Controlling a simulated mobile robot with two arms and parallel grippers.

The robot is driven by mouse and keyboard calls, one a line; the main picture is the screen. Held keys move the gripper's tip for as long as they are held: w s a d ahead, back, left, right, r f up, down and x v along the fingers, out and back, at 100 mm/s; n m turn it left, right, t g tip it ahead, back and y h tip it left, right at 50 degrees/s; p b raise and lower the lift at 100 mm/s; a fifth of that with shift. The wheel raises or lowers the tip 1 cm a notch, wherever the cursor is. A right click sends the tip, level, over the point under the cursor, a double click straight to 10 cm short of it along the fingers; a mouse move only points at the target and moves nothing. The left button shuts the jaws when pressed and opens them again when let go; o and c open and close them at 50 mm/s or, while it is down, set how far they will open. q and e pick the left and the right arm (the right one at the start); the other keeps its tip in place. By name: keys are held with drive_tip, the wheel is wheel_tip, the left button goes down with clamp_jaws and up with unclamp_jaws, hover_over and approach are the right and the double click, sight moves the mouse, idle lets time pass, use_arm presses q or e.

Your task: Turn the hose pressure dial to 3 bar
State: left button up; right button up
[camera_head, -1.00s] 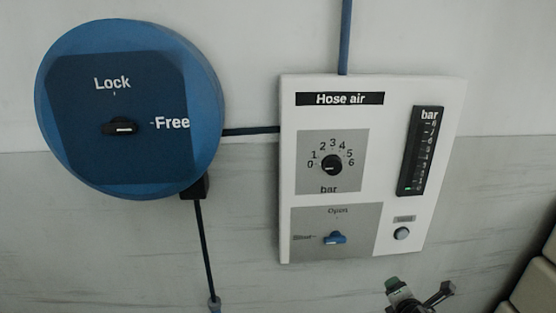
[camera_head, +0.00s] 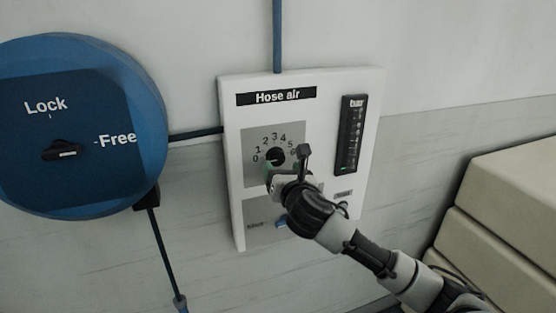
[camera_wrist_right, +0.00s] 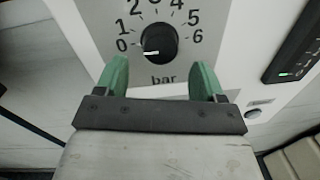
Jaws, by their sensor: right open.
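The hose pressure dial is a black round knob (camera_head: 274,156) on a grey scale plate numbered 0 to 6, under the "Hose air" label. It also shows in the right wrist view (camera_wrist_right: 158,38), where its white mark sits at the lower left, on the side of the 0. My right gripper (camera_head: 286,160) is in front of the dial. In the right wrist view its green fingers (camera_wrist_right: 160,75) are open, apart to the left and right below the knob, with nothing between them. My left gripper is not in view.
A blue lever (camera_head: 281,224) below the dial is partly hidden by my right arm. A bar gauge (camera_head: 350,135) is to the right, with a small green light low down. A blue reel with a Lock/Free knob (camera_head: 62,150) is at left. Cream padded blocks (camera_head: 510,195) stand at right.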

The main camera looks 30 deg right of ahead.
sight(278, 161)
drive_tip(key=shift+x, duration=1.55)
drive_tip(key=shift+p, duration=0.3)
drive_tip(key=c, duration=0.9)
